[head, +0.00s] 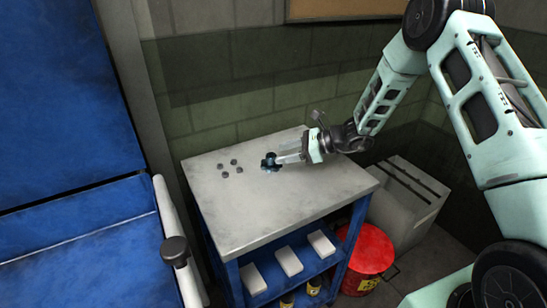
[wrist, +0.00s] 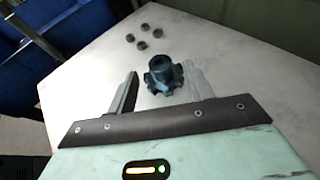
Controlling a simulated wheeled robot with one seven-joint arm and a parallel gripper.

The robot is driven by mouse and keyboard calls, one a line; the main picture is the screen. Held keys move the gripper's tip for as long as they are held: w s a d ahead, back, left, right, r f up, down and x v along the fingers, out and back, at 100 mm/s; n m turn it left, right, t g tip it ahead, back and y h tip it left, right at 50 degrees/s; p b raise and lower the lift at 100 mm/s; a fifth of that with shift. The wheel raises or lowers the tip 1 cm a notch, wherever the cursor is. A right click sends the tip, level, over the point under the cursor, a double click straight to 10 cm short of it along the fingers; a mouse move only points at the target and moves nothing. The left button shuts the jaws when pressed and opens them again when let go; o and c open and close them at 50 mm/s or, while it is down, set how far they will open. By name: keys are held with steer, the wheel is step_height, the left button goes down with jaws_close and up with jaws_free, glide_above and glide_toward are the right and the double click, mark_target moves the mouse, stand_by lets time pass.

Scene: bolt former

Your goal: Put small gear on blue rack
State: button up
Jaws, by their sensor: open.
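The small gear (wrist: 161,76) is dark blue-grey, toothed, with a raised hub. It stands hub up on the grey tabletop. In the head view the gear (head: 268,161) sits near the middle of the table, partly covered by my gripper (head: 277,160). In the wrist view my gripper (wrist: 160,88) is open, with one finger on each side of the gear. The right finger is very near the gear; I cannot tell whether it touches. A blue frame (head: 290,255) with a lower shelf stands under the tabletop.
Several small dark nuts (head: 230,167) lie on the tabletop (head: 235,220) left of the gear. White boxes (head: 289,261) sit on the lower shelf. A red bin (head: 370,255) and a grey box (head: 405,205) stand right of the table. The tabletop front is clear.

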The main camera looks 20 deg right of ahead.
steer(key=v, duration=0.6)
steer(key=shift+s+d+r, duration=0.15)
steer(key=shift+d, duration=0.05)
steer(key=s+a+r+n+g+h, duration=0.1)
steer(key=s+a+r+n+g, duration=0.25)
steer(key=s+a+n, duration=0.35)
steer(key=s+a+r+n+g+h, duration=0.25)
steer(key=s+a+n+g, duration=0.2)
steer(key=s+a, duration=0.4)
steer(key=s+r+n+t+h, duration=0.2)
steer(key=s+n+h, duration=0.6)
steer(key=s+n, duration=1.1)
steer(key=shift+s+r, duration=0.6)
steer(key=shift+s, duration=0.3)
steer(key=shift+a, duration=0.1)
steer(key=shift+r, duration=0.3)
